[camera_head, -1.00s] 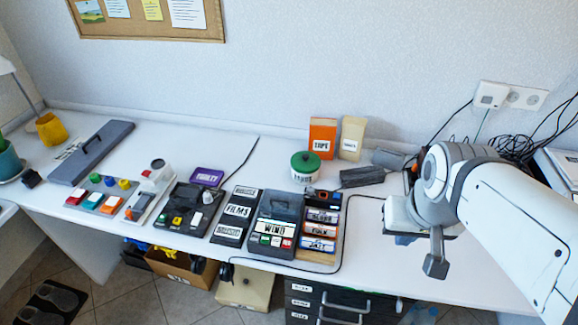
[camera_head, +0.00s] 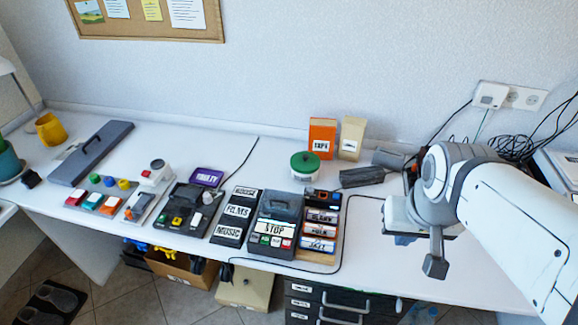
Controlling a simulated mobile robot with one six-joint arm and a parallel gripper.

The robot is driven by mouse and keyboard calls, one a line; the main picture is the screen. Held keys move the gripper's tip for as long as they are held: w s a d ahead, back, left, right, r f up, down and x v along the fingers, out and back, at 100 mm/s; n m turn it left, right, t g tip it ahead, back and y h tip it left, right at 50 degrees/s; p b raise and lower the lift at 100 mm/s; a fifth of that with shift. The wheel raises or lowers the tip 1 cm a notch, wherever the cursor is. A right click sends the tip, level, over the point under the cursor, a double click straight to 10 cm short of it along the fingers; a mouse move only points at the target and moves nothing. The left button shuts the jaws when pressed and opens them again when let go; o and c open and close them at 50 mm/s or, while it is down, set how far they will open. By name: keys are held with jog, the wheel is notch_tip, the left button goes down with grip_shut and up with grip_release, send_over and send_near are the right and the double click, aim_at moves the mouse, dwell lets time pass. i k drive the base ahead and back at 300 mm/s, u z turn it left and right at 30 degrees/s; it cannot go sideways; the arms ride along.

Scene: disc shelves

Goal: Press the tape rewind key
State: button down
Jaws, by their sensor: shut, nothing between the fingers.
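A dark grey tape deck (camera_head: 275,208) stands at the front of the white desk, right of the middle. A white strip on it reads STOP (camera_head: 275,229). Below the strip is a row of small keys (camera_head: 270,241), among them green, white and red ones. Their markings are too small to read, so I cannot tell which is the rewind key. My gripper (camera_head: 435,267) is to the right of the deck, past the tape rack, pointing down near the desk's front edge. It is shut and empty, well apart from the keys.
A rack of labelled tapes (camera_head: 320,229) stands between the deck and my gripper. A black cable (camera_head: 344,235) runs around it. A green-lidded tin (camera_head: 305,165) and a dark grey block (camera_head: 361,177) stand behind. Labelled cards (camera_head: 237,211) and a button panel (camera_head: 101,202) lie left.

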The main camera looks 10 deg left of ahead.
aim_at(255, 237)
jog(key=u, duration=0.1)
jog(key=k, duration=0.95)
jog(key=u, duration=0.65)
jog(key=i, duration=1)
jog(key=u, duration=0.1)
